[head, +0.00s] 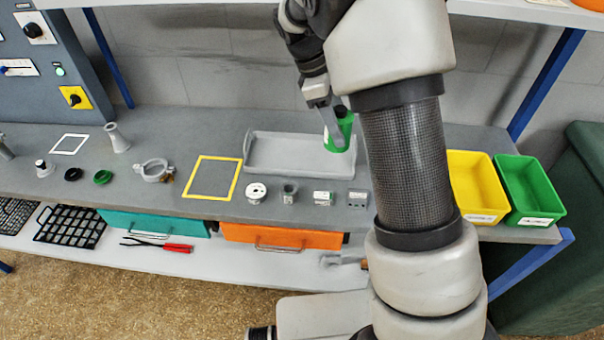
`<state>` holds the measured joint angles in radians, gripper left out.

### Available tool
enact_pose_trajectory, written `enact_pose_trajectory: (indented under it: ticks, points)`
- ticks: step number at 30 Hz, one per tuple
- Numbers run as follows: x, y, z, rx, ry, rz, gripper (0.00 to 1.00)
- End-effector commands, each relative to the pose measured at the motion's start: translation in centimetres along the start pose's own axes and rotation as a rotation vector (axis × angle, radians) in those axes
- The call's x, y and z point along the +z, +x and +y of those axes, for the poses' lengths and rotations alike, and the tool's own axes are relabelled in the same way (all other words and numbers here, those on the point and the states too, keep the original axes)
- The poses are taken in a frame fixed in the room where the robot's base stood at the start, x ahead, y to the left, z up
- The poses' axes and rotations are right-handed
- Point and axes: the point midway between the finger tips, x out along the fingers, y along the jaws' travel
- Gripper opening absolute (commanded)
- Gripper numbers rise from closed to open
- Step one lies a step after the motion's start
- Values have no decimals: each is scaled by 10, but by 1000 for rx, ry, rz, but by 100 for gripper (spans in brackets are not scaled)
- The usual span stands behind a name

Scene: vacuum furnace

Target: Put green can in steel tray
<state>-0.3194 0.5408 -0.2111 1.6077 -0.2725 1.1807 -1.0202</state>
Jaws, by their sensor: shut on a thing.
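The green can (338,134) is held in my gripper (334,110) at the upper middle of the head view. My gripper is shut on the can's upper part, and the can looks upright. The steel tray (283,154) is a grey, shallow tray with raised ends on the bench. The can shows over the right part of the tray; whether its base touches the tray floor I cannot tell.
A yellow bin (477,190) and a green bin (530,189) stand on the right. A yellow square outline (212,178) and several small parts, including a white spool (256,193), lie left and in front of the tray. A grey cabinet (40,70) stands at the left.

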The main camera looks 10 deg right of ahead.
Motion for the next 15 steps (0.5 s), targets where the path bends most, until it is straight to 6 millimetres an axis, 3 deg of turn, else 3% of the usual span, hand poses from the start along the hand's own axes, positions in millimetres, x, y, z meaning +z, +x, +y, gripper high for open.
enact_pose_trajectory:
  ticks: [1, 6, 15]
  points:
    - [-8, 12, 6, 56, -117, 3, 18]
    - [-13, 12, 25, 227, -524, 4, 18]
    - [-18, 5, 47, 441, -1041, 2, 18]
